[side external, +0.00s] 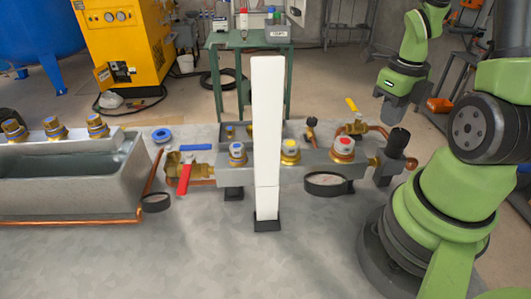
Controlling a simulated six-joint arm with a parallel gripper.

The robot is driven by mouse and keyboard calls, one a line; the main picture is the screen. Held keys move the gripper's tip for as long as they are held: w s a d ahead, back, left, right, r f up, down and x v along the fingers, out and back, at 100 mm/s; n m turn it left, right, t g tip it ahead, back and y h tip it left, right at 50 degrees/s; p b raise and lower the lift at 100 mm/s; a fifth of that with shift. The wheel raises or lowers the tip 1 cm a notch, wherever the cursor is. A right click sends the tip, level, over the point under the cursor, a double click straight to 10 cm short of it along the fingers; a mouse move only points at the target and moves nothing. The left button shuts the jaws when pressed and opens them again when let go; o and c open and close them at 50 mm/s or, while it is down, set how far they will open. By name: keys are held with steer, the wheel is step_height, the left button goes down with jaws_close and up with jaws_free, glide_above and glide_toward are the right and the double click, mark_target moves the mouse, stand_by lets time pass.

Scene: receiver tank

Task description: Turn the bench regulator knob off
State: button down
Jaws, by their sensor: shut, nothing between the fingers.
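A grey manifold block (262,172) with brass fittings lies on the bench. Along its top are a blue-capped knob (237,152), a yellow-capped knob (290,151) and a red-capped knob (343,148). A black cylindrical knob (398,141) stands upright at its right end. I cannot tell for sure which one is the regulator knob, or any knob's setting. My gripper (394,100) hangs in the air above and behind the right end of the manifold, clear of the knobs. It is shut and empty; its fingertips are small in this view.
A tall white post (267,130) rises before the manifold and hides part of it. Red lever (184,179) and yellow lever (352,104) valves, gauges (326,183) and copper pipe are close by. A water trough (70,168) is at left.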

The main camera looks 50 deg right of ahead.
steer(key=shift+a+f, duration=0.55)
steer(key=shift+a, duration=0.05)
stand_by(0.8)
steer(key=shift+w, duration=0.2)
step_height(320, 180, up, 6)
steer(key=shift+w+d, duration=0.25)
stand_by(0.4)
